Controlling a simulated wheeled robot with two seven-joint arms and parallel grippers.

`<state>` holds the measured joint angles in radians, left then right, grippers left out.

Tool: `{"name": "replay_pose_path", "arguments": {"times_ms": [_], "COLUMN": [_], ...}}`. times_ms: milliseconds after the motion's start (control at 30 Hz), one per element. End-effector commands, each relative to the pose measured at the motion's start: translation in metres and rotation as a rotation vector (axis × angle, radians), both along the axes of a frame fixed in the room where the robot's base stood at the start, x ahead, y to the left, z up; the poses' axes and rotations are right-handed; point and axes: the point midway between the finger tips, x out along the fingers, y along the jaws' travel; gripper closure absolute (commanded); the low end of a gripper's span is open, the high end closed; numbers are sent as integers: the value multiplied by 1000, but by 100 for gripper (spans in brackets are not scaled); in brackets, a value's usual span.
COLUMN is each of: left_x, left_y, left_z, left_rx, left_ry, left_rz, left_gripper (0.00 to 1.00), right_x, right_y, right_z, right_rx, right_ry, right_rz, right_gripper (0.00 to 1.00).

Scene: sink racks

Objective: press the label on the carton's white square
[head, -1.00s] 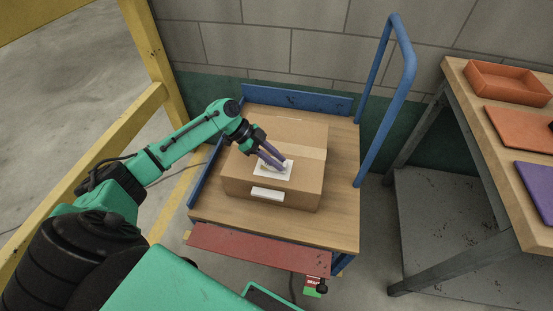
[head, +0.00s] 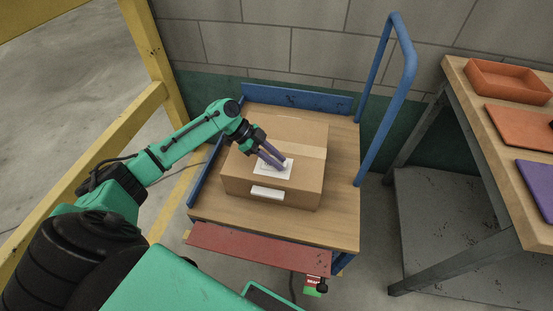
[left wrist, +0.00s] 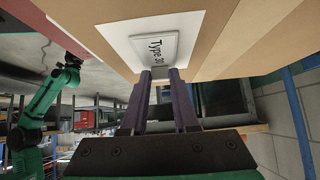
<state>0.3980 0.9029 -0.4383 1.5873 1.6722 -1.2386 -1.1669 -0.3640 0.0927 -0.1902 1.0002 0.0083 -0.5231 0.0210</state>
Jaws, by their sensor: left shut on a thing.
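The brown carton (head: 245,175) sits on the wooden deck of a blue-railed cart. A white square (head: 262,172) is on its top face, and a separate white patch (head: 267,193) is on its front face. My left gripper (head: 281,164), with long purple fingers, reaches down to the square. In the left wrist view, my left gripper (left wrist: 160,72) is shut on the near edge of a white label (left wrist: 155,48) with dark "Type 20" lettering. The label lies over the white square (left wrist: 120,38), close to or against it; any gap cannot be told. My right gripper is not seen.
The cart deck (head: 335,225) has bare wood around the carton. A blue handle (head: 403,85) rises at its right. A workbench at right holds an orange tray (head: 508,82) and flat orange and purple pieces. A yellow rail (head: 85,155) stands at left.

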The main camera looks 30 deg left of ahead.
Motion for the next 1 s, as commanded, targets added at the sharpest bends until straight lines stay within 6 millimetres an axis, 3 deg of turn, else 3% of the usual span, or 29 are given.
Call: {"name": "replay_pose_path", "arguments": {"times_ms": [67,100,167,467,600,1000], "left_x": [-2,-2,-2,-1,-1,-21], "left_y": [0,0,0,0,0,80], "left_z": [-3,-3,-3,-2,-1,79], "left_rx": [3,3,3,1,1,4], "left_ry": [6,6,6,3,3,5], "left_rz": [-2,-2,-2,-1,-1,1], "left_gripper": [100,57,37,37,37,37], "right_x": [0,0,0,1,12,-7], "right_y": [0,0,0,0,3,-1], "right_z": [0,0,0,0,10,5], "right_rx": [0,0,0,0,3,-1], "right_ry": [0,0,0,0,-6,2], "right_rz": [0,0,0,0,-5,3], "right_gripper": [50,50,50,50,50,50]}}
